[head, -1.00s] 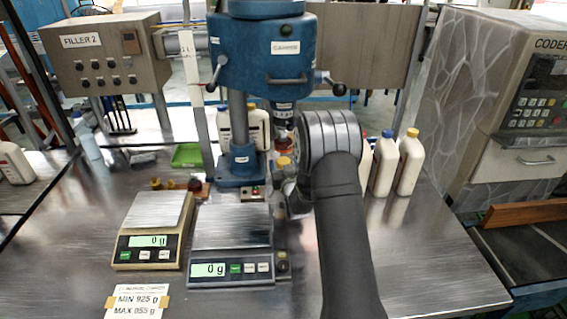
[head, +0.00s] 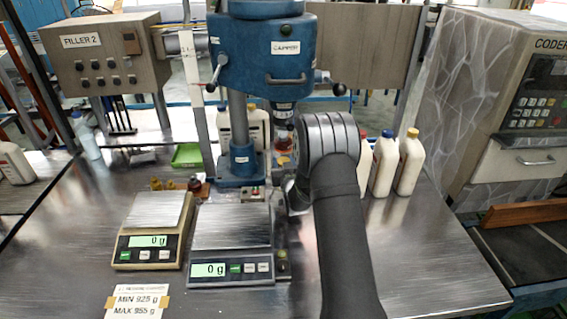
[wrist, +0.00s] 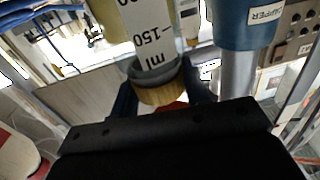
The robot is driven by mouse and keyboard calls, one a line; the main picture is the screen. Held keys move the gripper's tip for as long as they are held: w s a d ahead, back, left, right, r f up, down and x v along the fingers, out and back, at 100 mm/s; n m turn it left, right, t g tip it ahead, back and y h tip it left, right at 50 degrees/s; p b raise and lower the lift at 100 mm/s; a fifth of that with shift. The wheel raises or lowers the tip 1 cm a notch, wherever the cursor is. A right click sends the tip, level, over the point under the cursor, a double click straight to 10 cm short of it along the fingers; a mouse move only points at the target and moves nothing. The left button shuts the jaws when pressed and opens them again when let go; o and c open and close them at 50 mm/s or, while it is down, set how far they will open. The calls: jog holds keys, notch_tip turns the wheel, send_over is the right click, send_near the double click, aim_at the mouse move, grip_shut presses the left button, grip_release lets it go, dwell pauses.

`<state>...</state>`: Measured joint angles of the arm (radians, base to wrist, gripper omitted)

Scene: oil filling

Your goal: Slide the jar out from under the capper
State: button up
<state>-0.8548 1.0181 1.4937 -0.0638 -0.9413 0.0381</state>
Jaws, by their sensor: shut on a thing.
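The blue capper (head: 262,55) stands at the back centre, its column rising from a blue base (head: 240,170). It also shows in the wrist view (wrist: 245,25). In the wrist view the jar's gold lid (wrist: 160,93) shows just beyond my gripper, with a little amber below it. In the head view my arm hides most of the grip, just right of the capper's column.
Two scales (head: 152,235) (head: 232,245) stand at the front left, both reading 0 g with empty pans. White bottles (head: 408,165) stand close to the right of my arm. The coder (head: 520,110) is at the far right. The table (head: 430,260) is clear at front right.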

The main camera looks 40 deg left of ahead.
jog(key=shift+d, duration=0.1)
jog(key=s+a+v, duration=0.1)
jog(key=v, duration=1.6)
jog(key=shift+s, duration=0.4)
jog(key=o, duration=1.1)
jog(key=shift+o, duration=0.2)
jog(key=w+d+r, duration=0.3)
jog(key=d+r, duration=0.8)
jog(key=shift+w, duration=0.35)
jog(key=shift+a+f, duration=0.1)
